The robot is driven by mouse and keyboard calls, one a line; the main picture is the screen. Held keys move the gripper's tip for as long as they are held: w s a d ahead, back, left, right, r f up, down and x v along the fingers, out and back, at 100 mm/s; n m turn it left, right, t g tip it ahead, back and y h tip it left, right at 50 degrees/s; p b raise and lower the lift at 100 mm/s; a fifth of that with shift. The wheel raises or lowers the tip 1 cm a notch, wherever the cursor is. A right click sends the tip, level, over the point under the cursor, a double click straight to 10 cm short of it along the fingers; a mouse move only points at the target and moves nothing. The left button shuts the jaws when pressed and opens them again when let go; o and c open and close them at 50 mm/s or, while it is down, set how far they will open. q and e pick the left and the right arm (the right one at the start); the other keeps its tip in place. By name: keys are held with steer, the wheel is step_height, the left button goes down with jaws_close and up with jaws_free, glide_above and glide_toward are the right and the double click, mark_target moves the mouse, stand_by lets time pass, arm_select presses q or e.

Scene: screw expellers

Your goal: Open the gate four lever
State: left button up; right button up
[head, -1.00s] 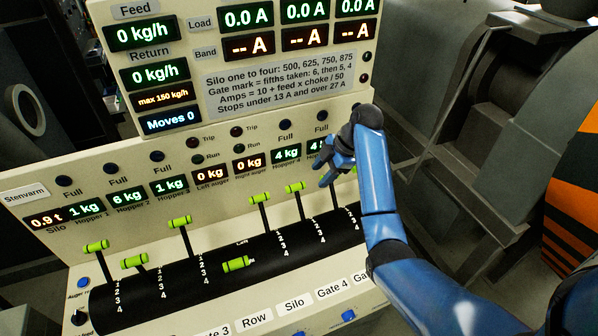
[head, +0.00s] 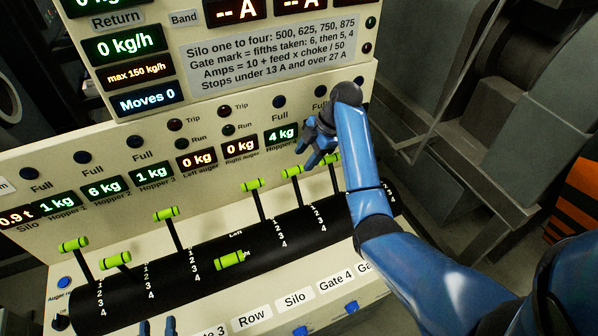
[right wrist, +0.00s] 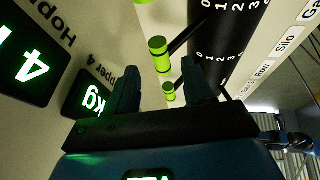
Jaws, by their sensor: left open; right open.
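The gate four lever, with a lime-green handle (head: 292,170), stands tilted up toward the readouts, above its 1-to-4 scale and the "Gate 4" label (head: 335,282). My right gripper (head: 307,157) is open and empty, just above and right of this handle, apart from it as far as I can tell. In the right wrist view a green handle, apparently the same one (right wrist: 160,55), shows between the open fingers (right wrist: 160,75). A smaller handle (right wrist: 169,92) lies beyond it. My left gripper (head: 157,323) is open; only its tips show at the bottom edge.
The silo lever (head: 253,185) stands close to the left and another lever (head: 332,160) close to the right. The row lever (head: 230,260) lies lower on the black drum (head: 200,280). More levers stand farther left. The display reads Moves 0 (head: 147,101).

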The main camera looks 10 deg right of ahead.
mark_target(298, 168)
steer(key=p+x, duration=0.1)
steer(key=x, duration=0.2)
steer(key=shift+w+a+f, duration=0.15)
steer(key=shift+f, duration=0.1)
steer(key=shift+a+f, duration=0.25)
steer(key=shift+f, duration=0.4)
jaws_close()
